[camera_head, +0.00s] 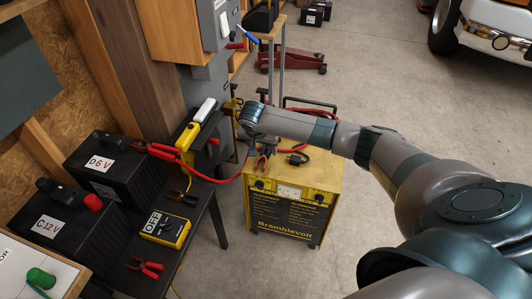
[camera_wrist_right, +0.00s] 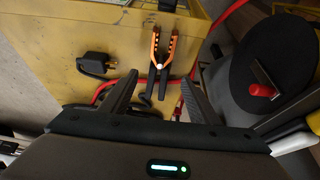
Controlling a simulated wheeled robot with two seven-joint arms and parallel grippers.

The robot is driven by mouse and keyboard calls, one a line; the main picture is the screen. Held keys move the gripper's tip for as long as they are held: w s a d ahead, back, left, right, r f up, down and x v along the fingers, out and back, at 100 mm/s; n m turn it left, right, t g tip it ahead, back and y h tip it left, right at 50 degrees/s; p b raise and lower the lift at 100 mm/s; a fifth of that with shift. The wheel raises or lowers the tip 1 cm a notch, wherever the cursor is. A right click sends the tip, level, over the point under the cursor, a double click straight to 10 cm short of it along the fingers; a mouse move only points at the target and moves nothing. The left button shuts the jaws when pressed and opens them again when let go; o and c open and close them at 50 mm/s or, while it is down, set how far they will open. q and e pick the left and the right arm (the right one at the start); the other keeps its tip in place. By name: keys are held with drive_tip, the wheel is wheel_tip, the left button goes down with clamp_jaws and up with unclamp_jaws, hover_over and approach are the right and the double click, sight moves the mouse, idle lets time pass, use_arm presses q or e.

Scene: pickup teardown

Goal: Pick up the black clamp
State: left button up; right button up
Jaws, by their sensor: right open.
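A black clamp (camera_wrist_right: 162,62) with black handles and copper-orange jaws is at the yellow charger (camera_wrist_right: 95,38) in the right wrist view. Its handles point toward my right gripper (camera_wrist_right: 158,96), which is open with the clamp's handles showing between its fingers. I cannot tell the remaining distance, but nothing is visibly gripped. In the head view the clamp (camera_head: 262,163) is at the top of the yellow charger (camera_head: 290,208), just below my right gripper (camera_head: 256,144). My left gripper is out of view.
A red cable (camera_head: 230,178) runs between bench and charger. A black plug (camera_head: 298,158) lies on the charger. The dark bench (camera_head: 196,214) holds two black batteries (camera_head: 112,168), a yellow meter (camera_head: 166,229) and a red clamp (camera_head: 145,268). Floor right of the charger is clear.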

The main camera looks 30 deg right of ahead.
sight(265, 150)
drive_tip(key=shift+x, duration=1.65)
drive_tip(key=shift+d+r, duration=0.1)
drive_tip(key=shift+d, duration=0.05)
drive_tip(key=c, duration=1.3)
